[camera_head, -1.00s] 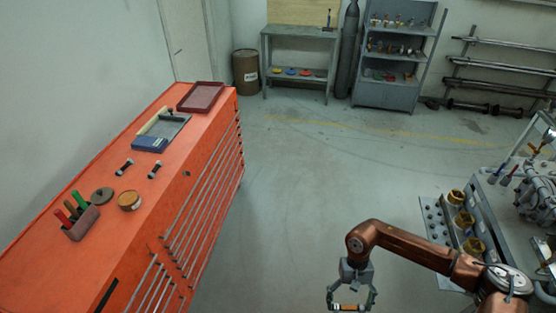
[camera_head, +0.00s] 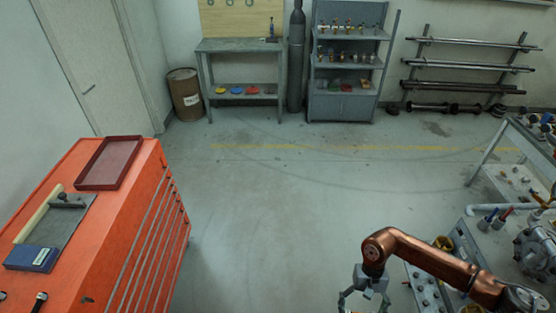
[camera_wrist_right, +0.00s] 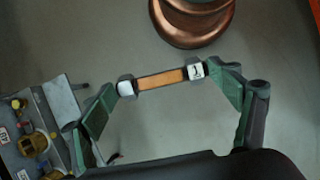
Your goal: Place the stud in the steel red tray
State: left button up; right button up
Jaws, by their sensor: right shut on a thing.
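The dark red tray (camera_head: 109,162) lies at the far end of the orange cabinet's top, at the left of the head view, and looks empty. My right gripper (camera_head: 364,307) is at the bottom edge of the head view, over the floor, well to the right of the tray. The right wrist view shows it (camera_wrist_right: 166,82) shut on a stud (camera_wrist_right: 162,79), an orange-brown rod with light-ended nuts at both ends. The fingers hold the stud end to end. In the head view the stud is cut off by the frame's lower edge. My left gripper is not in view.
The orange cabinet (camera_head: 165,235) fills the left. A grey bench (camera_head: 485,225) with valve parts stands at the right. The floor (camera_head: 265,215) between is clear.

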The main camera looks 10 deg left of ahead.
aim_at(113, 162)
jog(key=u, duration=0.15)
jog(key=i, duration=1.45)
jog(key=u, duration=1.35)
jog(key=i, duration=0.75)
jog(key=u, duration=0.9)
